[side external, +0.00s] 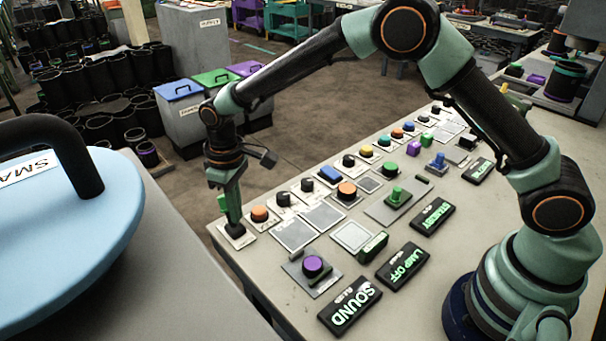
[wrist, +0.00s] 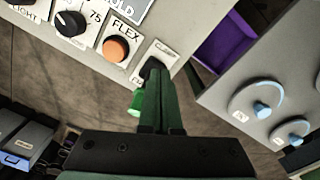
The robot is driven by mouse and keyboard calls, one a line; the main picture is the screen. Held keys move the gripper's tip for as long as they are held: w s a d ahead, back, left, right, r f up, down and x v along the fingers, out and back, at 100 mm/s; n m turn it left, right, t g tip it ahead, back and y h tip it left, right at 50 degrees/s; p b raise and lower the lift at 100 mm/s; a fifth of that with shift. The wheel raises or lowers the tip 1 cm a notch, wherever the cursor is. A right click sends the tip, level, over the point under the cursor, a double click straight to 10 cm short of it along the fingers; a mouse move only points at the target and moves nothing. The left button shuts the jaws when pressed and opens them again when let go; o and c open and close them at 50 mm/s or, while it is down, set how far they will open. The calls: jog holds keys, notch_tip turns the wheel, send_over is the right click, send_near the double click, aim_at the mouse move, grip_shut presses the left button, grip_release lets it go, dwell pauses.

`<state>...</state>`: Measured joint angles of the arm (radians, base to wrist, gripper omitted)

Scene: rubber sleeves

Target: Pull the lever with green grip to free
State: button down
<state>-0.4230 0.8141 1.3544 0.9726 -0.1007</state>
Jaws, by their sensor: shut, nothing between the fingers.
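The lever's bright green grip (wrist: 136,103) shows in the wrist view just left of my fingers. In the side view the green grip (side external: 222,203) stands at the panel's near left corner. In the side view my gripper (side external: 233,218) points down at the lever. I cannot tell whether the fingers touch the grip; they partly hide the lever.
An orange button (side external: 260,214) and black knobs (side external: 283,199) sit close beside the lever. A separate green handle (side external: 395,196) stands farther back. Lit signs, including SOUND (side external: 350,306), line the table. A large blue disc (side external: 70,220) with a black handle stands at left.

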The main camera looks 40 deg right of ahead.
notch_tip(320, 180, up, 8)
dwell(1.0)
jog(key=s+d+r+m+t, duration=0.3)
jog(key=s+d+r, duration=0.4)
jog(key=d+r, duration=0.5)
jog(key=s+d+m+t, duration=0.2)
jog(key=s+d+m, duration=0.1)
jog(key=s+d, duration=0.5)
jog(key=shift+s+d+f+t, duration=0.3)
jog(key=shift+s+d+f, duration=0.15)
jog(key=shift+s, duration=0.9)
